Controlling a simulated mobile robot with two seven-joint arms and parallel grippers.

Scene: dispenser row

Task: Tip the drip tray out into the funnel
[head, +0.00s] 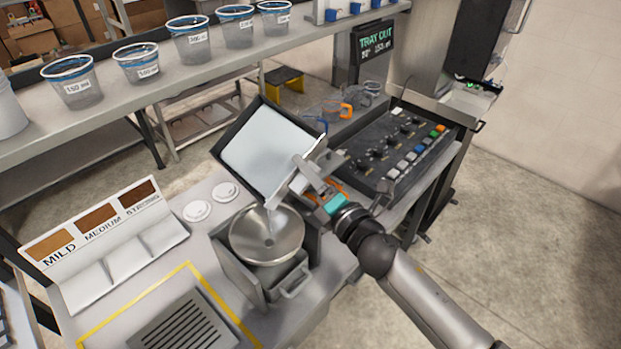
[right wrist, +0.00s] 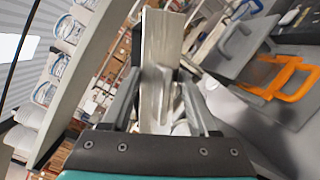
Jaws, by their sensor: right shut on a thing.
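The drip tray (head: 267,148) is a dark-rimmed square tray with a pale inside. It is held in the air, steeply tilted, with its lower corner over the funnel. My right gripper (head: 312,175) is shut on the tray at its right side; the held part also shows between the fingers in the right wrist view (right wrist: 160,75). The funnel (head: 267,238) is a round metal bowl set in a grey box-like holder. A thin pale stream runs from the tray's low corner into the funnel. My left gripper is not in view.
A black control panel (head: 400,150) with knobs and coloured buttons lies right of the tray. A screen (head: 376,43) reads TRAY OUT. Labelled cups (head: 192,40) line the back shelf. A MILD/MEDIUM rack (head: 110,240) stands at left. An orange-handled jug (head: 336,108) sits behind the tray.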

